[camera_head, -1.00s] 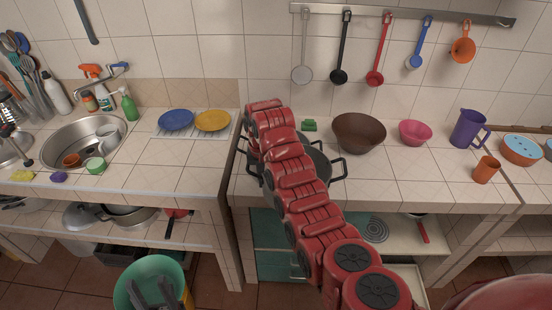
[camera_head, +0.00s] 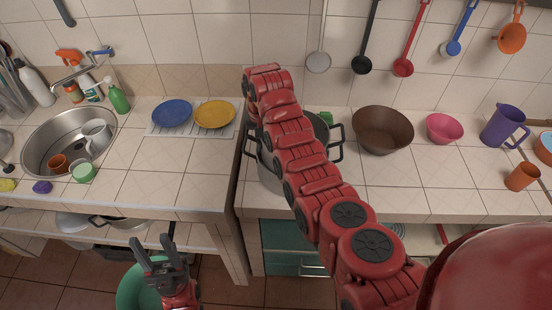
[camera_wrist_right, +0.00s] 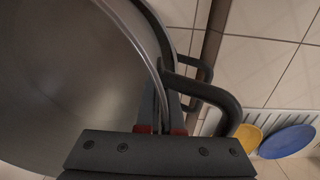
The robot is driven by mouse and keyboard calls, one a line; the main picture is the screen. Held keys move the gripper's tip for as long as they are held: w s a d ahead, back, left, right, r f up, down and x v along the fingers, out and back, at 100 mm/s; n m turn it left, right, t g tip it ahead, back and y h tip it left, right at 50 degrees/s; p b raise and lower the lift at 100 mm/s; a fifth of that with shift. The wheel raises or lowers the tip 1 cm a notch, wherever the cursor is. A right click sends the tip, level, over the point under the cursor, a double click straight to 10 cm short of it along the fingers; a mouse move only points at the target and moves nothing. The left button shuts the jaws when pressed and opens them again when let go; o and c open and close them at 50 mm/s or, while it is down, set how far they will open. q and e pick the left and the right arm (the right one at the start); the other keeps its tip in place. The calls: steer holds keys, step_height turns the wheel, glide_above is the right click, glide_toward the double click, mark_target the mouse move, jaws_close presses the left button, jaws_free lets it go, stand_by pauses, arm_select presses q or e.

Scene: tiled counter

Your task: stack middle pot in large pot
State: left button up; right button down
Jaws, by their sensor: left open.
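Two steel pots with black handles stand on the counter behind my right arm, one inside or just over the other. The large pot (camera_head: 270,178) is the lower one. The middle pot (camera_wrist_right: 75,90) fills the left of the right wrist view, its rim close to the large pot's rim (camera_wrist_right: 156,25). How deep it sits cannot be told. My right gripper (camera_wrist_right: 161,122) has its fingers closed over the middle pot's rim beside a black handle (camera_wrist_right: 225,100); in the head view my arm hides it. My left gripper (camera_head: 160,252) is open and empty at the lower left, in front of the counter.
A brown bowl (camera_head: 382,130), pink bowl (camera_head: 444,128), purple jug (camera_head: 503,127) and orange cup (camera_head: 522,176) stand right of the pots. Blue (camera_head: 172,113) and yellow (camera_head: 214,114) plates lie left, past a counter gap. A green bucket (camera_head: 132,290) is on the floor.

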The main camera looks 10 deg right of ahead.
steer(key=f, duration=0.1)
steer(key=f+p, duration=0.1)
steer(key=f, duration=0.1)
steer(key=shift+s+f+p, duration=0.3)
steer(key=shift+f+p, duration=0.05)
steer(key=shift+w+f, duration=0.15)
steer(key=shift+f, duration=1.6)
steer(key=shift+s+a+f, duration=0.1)
steer(key=shift+s+f, duration=0.15)
steer(key=c, duration=1.1)
jaws_free()
steer(key=shift+f, duration=0.1)
steer(key=shift+o, duration=0.2)
